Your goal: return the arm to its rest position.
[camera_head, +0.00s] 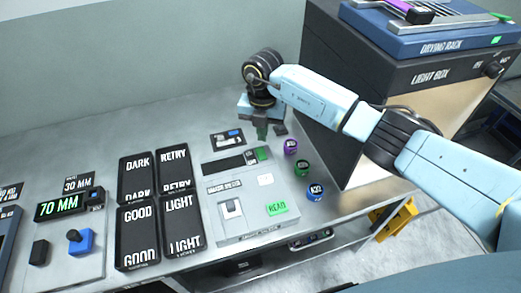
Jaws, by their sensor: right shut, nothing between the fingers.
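My right arm comes in from the right edge and reaches across the table toward the back. My right gripper (263,130) points down above the back right part of the table, behind the grey reader device (236,215). It is shut and holds nothing. It hangs close to the left side of the light box (345,75). My left arm and left gripper are not in view.
Black trays marked DARK, RETRY, GOOD (137,237) and LIGHT stand left of the reader. Purple (291,147), green (302,168) and blue (315,192) round pieces lie right of it. A drying rack (440,42) sits on the light box. A 70 MM display (60,206) stands left.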

